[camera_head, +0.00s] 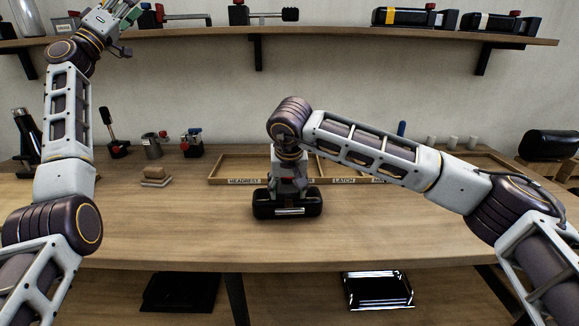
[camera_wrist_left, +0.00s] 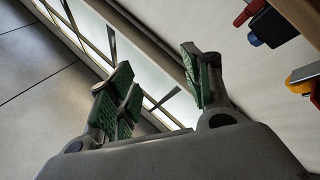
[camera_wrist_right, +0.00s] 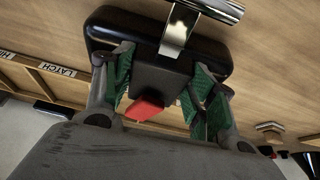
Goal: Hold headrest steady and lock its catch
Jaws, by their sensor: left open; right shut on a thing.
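The black padded headrest (camera_head: 265,207) lies on the table in the middle of the head view, with a shiny metal bar on its near side. My right gripper (camera_head: 287,188) comes down on it from above. In the right wrist view, the right gripper (camera_wrist_right: 160,88) has its green pads on either side of the headrest's black block (camera_wrist_right: 162,75). A red catch (camera_wrist_right: 145,109) sticks out of the block between the fingers; whether it is locked I cannot tell. My left gripper (camera_head: 122,14) is raised by the shelf; its fingers (camera_wrist_left: 160,85) are apart and empty in the left wrist view.
A shallow wooden tray (camera_head: 228,168) with labels, including HEADREST and LATCH, lies behind the headrest. A tan block stack (camera_head: 156,177) and small tools stand at the left. The shelf (camera_head: 340,35) holds several devices close to my left gripper. The front of the table (camera_head: 180,235) is clear.

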